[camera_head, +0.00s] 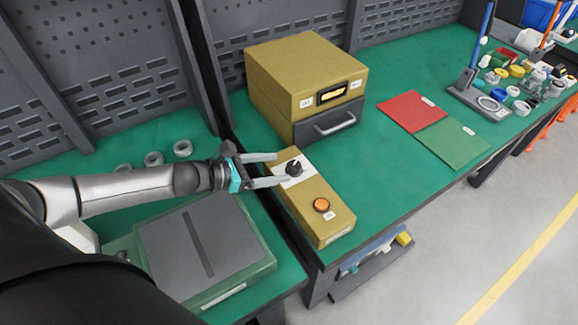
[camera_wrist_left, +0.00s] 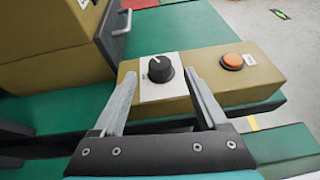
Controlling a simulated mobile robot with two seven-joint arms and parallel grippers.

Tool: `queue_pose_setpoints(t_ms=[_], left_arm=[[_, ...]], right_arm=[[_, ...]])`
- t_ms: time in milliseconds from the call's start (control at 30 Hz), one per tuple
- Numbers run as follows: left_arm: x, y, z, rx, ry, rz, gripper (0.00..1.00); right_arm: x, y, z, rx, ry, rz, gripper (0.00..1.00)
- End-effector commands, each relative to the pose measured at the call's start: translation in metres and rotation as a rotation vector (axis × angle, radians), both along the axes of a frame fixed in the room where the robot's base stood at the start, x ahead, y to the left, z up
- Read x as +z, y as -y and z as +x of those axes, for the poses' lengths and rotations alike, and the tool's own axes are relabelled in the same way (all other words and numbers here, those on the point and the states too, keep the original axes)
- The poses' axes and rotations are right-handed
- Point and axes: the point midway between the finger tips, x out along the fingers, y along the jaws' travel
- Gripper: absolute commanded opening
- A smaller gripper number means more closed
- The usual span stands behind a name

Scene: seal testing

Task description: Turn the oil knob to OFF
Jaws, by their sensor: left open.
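The oil knob (camera_head: 294,168) is a black round knob on a white label plate, on top of a long tan control box (camera_head: 312,197). In the left wrist view the knob (camera_wrist_left: 160,68) has a white pointer line on its top. My left gripper (camera_head: 276,169) is open, its two fingers level and pointing at the knob. In the left wrist view the fingers (camera_wrist_left: 160,88) spread to either side of the knob, and I see no contact. The label's text is too small to read. My right gripper is not in view.
An orange button (camera_head: 321,205) sits on the same box, nearer the front edge. A tan cabinet (camera_head: 306,75) with a grey drawer stands behind it. A green case (camera_head: 206,250) with a grey lid lies to the left. Red (camera_head: 411,111) and green (camera_head: 452,143) sheets lie right.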

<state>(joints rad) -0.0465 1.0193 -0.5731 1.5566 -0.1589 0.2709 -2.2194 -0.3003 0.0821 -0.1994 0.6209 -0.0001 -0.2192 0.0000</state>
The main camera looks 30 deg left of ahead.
Motion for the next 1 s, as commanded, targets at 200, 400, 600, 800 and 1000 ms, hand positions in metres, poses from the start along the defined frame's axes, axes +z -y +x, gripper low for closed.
queue_pose_setpoints(t_ms=[200, 400, 600, 800, 1000], left_arm=[[-0.009, 0.012, 0.02, 0.0, 0.002, 0.0, 0.76], [-0.016, 0.02, 0.032, 0.002, 0.001, -0.001, 0.76], [-0.019, 0.024, 0.037, 0.001, 0.0, 0.0, 0.76], [-0.019, 0.025, 0.037, 0.0, -0.001, 0.0, 0.76], [-0.019, 0.024, 0.037, 0.0, -0.001, 0.001, 0.62]], right_arm=[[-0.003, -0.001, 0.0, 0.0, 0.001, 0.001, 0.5], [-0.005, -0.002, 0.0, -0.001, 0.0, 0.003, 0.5], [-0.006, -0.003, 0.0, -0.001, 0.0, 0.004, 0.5], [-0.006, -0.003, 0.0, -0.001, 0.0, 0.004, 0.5], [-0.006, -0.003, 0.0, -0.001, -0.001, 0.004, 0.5]])
